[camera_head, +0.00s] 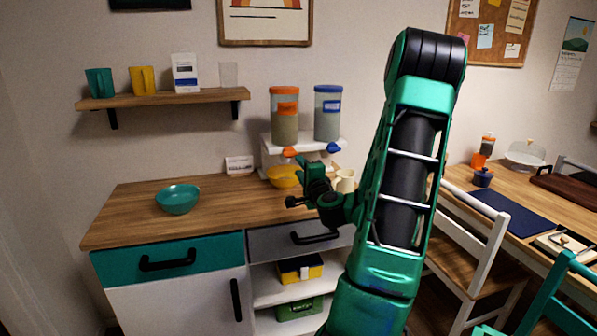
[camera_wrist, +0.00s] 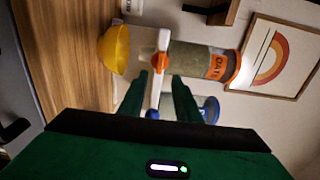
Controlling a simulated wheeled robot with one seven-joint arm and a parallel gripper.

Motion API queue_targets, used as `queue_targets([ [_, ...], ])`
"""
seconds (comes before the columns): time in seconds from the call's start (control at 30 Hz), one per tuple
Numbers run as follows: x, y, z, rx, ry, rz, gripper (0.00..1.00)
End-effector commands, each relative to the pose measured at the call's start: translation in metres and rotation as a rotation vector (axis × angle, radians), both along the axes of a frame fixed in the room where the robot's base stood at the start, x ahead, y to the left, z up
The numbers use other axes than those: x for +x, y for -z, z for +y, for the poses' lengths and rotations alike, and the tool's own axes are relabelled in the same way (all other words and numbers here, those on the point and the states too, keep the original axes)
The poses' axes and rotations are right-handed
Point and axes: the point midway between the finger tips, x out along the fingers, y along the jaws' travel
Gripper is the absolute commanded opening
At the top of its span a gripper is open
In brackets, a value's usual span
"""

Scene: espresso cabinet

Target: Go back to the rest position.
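My gripper (camera_head: 303,184) is held above the wooden counter (camera_head: 225,205), in front of the dispenser stand (camera_head: 330,147). In the wrist view its two green fingers (camera_wrist: 160,92) are apart, with no object seen held between them. The white stand (camera_wrist: 158,70) shows beyond the fingers there. My arm rises tall and bent in the right middle of the head view and hides part of the counter's right end.
A yellow bowl (camera_head: 283,177) stands under the orange-lidded dispenser (camera_head: 284,115), beside a blue-lidded one (camera_head: 327,113). A cream mug (camera_head: 345,181) is close to my gripper. A teal bowl (camera_head: 178,199) stands left. White chairs (camera_head: 470,250) and a table (camera_head: 456,175) are at right.

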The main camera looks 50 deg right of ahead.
Motion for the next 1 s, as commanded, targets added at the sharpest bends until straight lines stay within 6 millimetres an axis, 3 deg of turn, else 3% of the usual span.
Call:
queue_targets([
  [0.77,0.000,-0.001,0.003,-0.006,-0.006,0.004,0.30],
  [0.87,0.010,0.001,0.019,-0.041,-0.059,0.044,0.30],
  [1.0,0.035,0.014,0.074,-0.160,-0.243,0.195,0.30],
])
